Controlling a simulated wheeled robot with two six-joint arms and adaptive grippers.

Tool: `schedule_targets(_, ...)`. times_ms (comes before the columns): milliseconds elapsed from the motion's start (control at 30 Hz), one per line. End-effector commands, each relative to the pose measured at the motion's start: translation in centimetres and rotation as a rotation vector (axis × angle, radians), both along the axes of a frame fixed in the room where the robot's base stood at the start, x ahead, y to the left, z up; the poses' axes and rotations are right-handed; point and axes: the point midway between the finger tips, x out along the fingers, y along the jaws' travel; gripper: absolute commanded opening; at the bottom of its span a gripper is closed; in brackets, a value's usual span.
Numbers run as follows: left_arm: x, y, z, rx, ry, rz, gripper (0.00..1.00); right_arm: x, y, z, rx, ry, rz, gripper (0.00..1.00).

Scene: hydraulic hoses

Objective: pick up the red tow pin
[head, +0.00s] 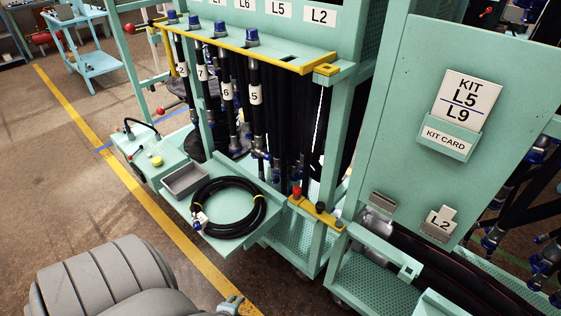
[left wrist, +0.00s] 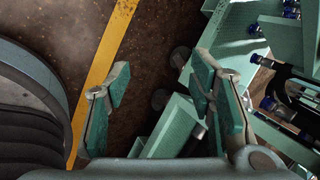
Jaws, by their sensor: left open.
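A small red pin (head: 297,191) stands upright at the left end of a short yellow bracket (head: 314,212) on the front of the hose cart, in the head view. A dark knob (head: 320,206) stands beside it on the same bracket. My left gripper (head: 231,303) shows only as a tip at the bottom edge, well below and left of the red pin. In the left wrist view the left gripper (left wrist: 160,85) is open, with nothing between its fingers. I cannot make out the red pin in that view. My right gripper is not in view.
A coiled black hose (head: 228,207) lies on a shelf beside a grey tray (head: 185,179). Black hoses hang from a yellow rail (head: 240,50) above. A green panel with a kit card (head: 467,100) stands right of the bracket. Floor with a yellow line (head: 130,185) is clear at left.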

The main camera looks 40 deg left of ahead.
Motion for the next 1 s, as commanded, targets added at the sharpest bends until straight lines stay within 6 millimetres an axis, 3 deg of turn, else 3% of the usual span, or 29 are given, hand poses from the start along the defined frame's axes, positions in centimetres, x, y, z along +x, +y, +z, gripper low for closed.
schedule_targets(33, 5.1, 2.6, 1.1, 0.224, -0.051, -0.247, 0.49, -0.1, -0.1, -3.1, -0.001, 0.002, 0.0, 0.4)
schedule_targets(100, 11.8, 4.8, 6.7, 0.617, -0.099, -0.579, 0.49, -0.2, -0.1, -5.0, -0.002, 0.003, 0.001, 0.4)
schedule_targets(133, 14.1, 5.2, 9.4, 0.788, -0.112, -0.691, 0.49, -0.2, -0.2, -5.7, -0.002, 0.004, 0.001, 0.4)
schedule_targets(233, 19.1, 4.6, 17.6, 1.284, -0.128, -0.928, 0.49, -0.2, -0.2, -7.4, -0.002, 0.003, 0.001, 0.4)
schedule_targets(300, 20.7, 3.7, 21.5, 1.511, -0.123, -0.998, 0.49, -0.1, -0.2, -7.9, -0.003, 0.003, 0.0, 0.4)
schedule_targets(367, 21.7, 3.2, 23.4, 1.617, -0.118, -1.021, 0.49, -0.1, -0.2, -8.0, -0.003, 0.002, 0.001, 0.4)
schedule_targets(467, 23.8, 3.5, 24.3, 1.658, -0.113, -1.027, 0.49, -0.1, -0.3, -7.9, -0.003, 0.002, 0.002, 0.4)
schedule_targets(633, 28.2, 4.8, 24.1, 1.651, -0.114, -1.025, 0.49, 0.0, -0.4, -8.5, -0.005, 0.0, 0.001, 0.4)
schedule_targets(867, 31.4, 5.4, 23.7, 1.646, -0.114, -1.027, 0.49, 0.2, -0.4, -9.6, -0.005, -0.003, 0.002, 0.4)
schedule_targets(1000, 34.2, 5.7, 23.1, 1.646, -0.114, -1.027, 0.49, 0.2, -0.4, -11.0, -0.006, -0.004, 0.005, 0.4)
